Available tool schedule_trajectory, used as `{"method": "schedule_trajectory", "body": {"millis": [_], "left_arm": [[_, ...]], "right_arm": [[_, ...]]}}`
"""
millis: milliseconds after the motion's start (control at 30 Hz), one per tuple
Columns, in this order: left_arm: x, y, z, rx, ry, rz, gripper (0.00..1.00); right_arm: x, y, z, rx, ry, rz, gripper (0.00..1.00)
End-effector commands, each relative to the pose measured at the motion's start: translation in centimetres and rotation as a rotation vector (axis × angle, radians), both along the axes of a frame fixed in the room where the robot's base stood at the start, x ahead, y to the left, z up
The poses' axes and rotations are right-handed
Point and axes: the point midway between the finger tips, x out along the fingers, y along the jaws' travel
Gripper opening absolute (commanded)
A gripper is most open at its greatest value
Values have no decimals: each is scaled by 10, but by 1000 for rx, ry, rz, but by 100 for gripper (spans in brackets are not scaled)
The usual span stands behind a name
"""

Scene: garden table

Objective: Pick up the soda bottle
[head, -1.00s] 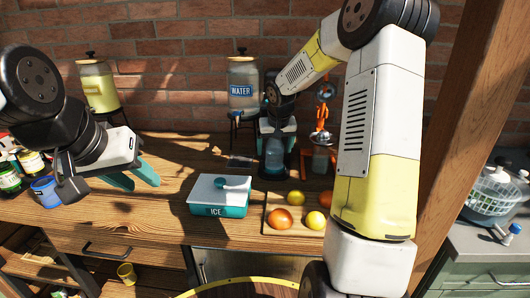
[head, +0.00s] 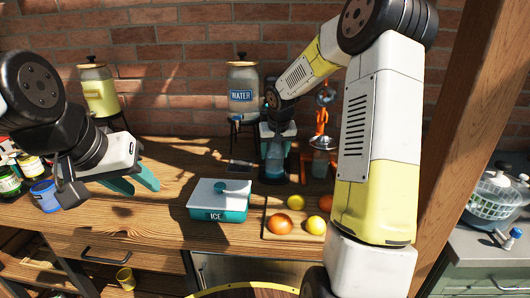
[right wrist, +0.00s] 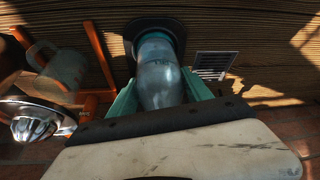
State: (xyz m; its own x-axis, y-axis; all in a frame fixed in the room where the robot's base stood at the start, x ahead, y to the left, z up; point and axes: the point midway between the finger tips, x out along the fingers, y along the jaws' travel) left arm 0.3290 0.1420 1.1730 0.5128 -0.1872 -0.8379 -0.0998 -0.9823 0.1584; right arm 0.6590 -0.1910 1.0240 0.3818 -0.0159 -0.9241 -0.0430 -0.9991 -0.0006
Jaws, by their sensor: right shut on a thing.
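The soda bottle (head: 274,166) is a clear, bluish bottle near the back of the wooden table. In the right wrist view, the bottle (right wrist: 158,68) stands between the teal fingers, its lower end at a dark round base. My right gripper (head: 277,146) reaches down from above and is shut on the bottle. The same right gripper (right wrist: 160,92) shows in the wrist view. I cannot tell whether the bottle is clear of the base. My left gripper (head: 131,183) is open and empty above the table's left part.
A teal and white ice box (head: 218,214) and a board with fruit (head: 281,224) lie in front of the bottle. A water dispenser (head: 242,80) stands behind it. An orange press with a metal cup (head: 322,143) is close on the right. Jars (head: 43,192) crowd the left edge.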

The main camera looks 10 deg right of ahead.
Motion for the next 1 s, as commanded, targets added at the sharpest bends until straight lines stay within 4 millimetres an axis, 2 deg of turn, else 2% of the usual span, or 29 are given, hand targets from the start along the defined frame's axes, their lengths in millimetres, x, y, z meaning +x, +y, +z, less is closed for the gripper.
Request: {"method": "schedule_trajectory", "body": {"millis": [267,600,1000], "left_arm": [[0,0,0,0,0,0,36],[0,0,0,0,0,0,36],[0,0,0,0,0,0,36]], "right_arm": [[1,0,11,0,-5,0,0],[1,0,37,0,-5,0,0],[-44,14,41,-1,-3,2,0]]}}
